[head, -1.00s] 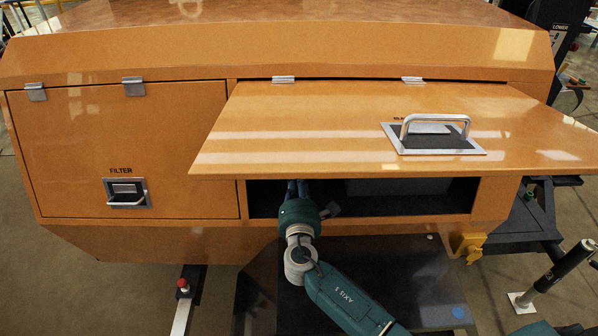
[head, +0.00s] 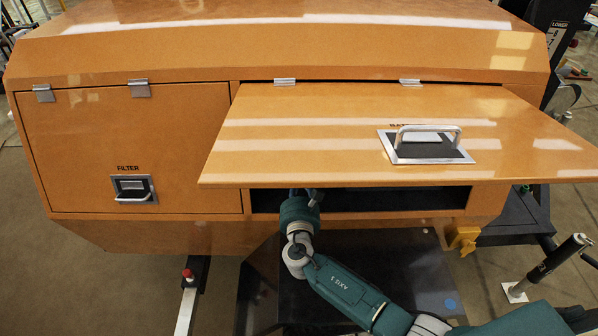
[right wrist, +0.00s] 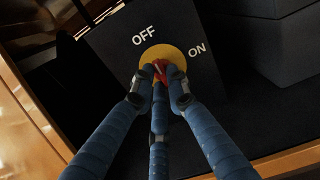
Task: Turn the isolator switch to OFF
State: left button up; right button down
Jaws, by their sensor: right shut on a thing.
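The isolator switch shows in the right wrist view as a red knob (right wrist: 158,71) on a yellow disc (right wrist: 175,56). It sits on a dark box face (right wrist: 113,48) with a white OFF label (right wrist: 145,36) above and an ON label (right wrist: 197,50) to the upper right. My right gripper (right wrist: 164,82) is shut on the red knob with its blue fingers around it. The fingers cover part of the knob, so its exact pointing is hard to tell. In the head view, my right wrist reaches in under the raised panel, and the switch is hidden there. My left gripper is out of view.
The raised orange panel (head: 300,130) with its handle (head: 428,133) overhangs the compartment opening (head: 400,199). A closed FILTER door (head: 80,150) is at left. An orange frame edge (right wrist: 30,105) and grey boxes (right wrist: 275,40) lie near the fingers.

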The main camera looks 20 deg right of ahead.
jog(key=shift+f, duration=0.1)
dwell(0.4)
jog(key=c, duration=1.7)
grip_release()
jog(key=v, duration=1.2)
